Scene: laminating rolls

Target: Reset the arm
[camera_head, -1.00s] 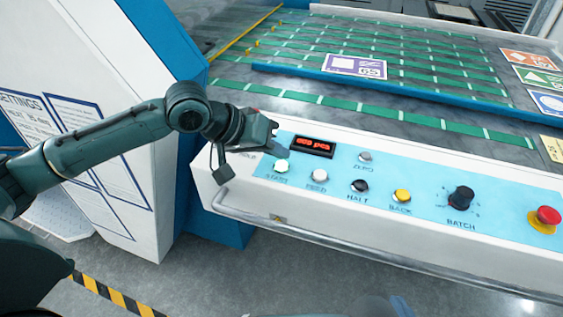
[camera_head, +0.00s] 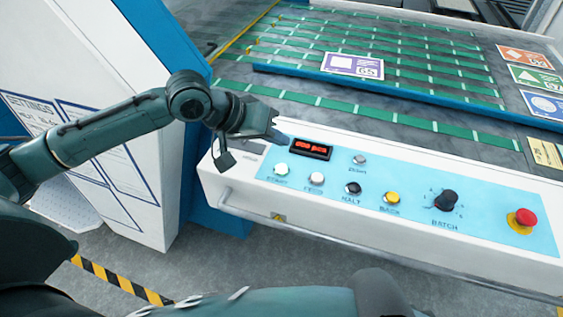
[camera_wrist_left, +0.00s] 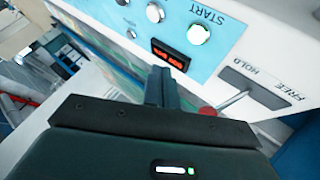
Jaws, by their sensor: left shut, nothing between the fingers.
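My left gripper (camera_head: 281,138) is shut and empty. It is above the back left corner of the control panel (camera_head: 330,178), left of the red-lit display (camera_head: 311,148) and apart from the START button (camera_head: 281,169). In the left wrist view the shut fingers (camera_wrist_left: 162,86) point toward the display (camera_wrist_left: 171,54), with the START button (camera_wrist_left: 198,34) beyond to the right. A lever with a red knob (camera_wrist_left: 207,111) sits at the HOLD/FREE slot (camera_wrist_left: 255,88), right of the fingers. My right gripper is out of view.
The panel also has a white FEED button (camera_head: 316,179), a black HALT button (camera_head: 353,188), a yellow BACK button (camera_head: 392,198), a BATCH knob (camera_head: 445,201) and a red stop button (camera_head: 525,217). A rail (camera_head: 300,234) runs along its front. The white SETTINGS cabinet (camera_head: 90,100) stands left.

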